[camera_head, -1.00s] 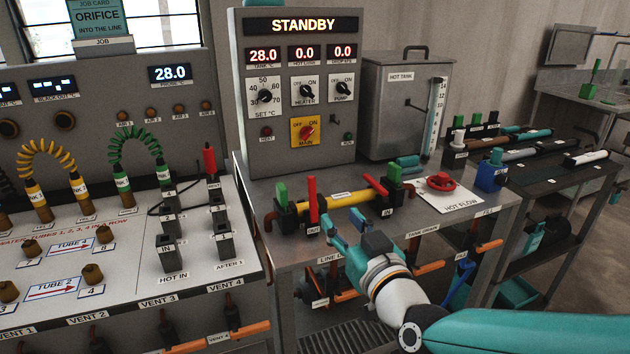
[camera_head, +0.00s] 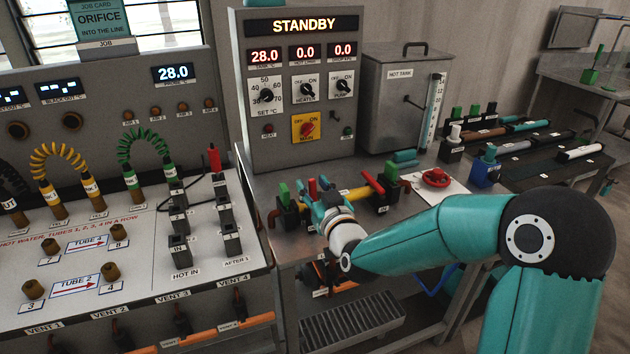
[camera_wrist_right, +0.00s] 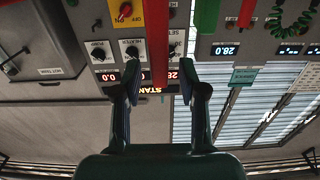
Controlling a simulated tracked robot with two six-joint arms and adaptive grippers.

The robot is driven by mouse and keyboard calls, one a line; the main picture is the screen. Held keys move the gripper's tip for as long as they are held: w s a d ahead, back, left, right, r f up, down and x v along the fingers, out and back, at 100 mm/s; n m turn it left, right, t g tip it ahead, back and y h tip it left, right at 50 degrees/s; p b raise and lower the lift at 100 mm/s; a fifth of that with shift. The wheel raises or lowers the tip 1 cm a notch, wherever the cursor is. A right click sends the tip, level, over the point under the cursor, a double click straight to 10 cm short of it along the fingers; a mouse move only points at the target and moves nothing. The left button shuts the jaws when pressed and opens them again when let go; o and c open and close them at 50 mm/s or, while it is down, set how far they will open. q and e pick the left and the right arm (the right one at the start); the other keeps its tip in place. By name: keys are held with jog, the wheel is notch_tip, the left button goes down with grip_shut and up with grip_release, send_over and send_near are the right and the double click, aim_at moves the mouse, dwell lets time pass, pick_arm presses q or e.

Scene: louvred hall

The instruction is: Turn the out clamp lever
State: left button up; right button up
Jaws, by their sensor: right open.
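The out clamp lever (camera_head: 312,187) is a red upright bar beside the green post (camera_head: 284,192) of the left clamp, at one end of the yellow tube (camera_head: 353,195). My right gripper (camera_head: 320,190) is at this lever and partly hides the clamp and its label. In the right wrist view, the red lever (camera_wrist_right: 157,45) stands between the two parted fingers of my right gripper (camera_wrist_right: 157,82), with gaps seen on both sides. The in clamp's red lever (camera_head: 373,182) slants at the tube's right end. My left gripper is out of view.
The control cabinet (camera_head: 303,140) stands behind the clamps and reads STANDBY. Hot-water posts (camera_head: 228,213) crowd the panel on the left.

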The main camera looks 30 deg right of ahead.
jog(key=shift+w+d, duration=0.1)
jog(key=shift+w, duration=0.25)
grip_shut()
jog(key=shift+d, duration=0.2)
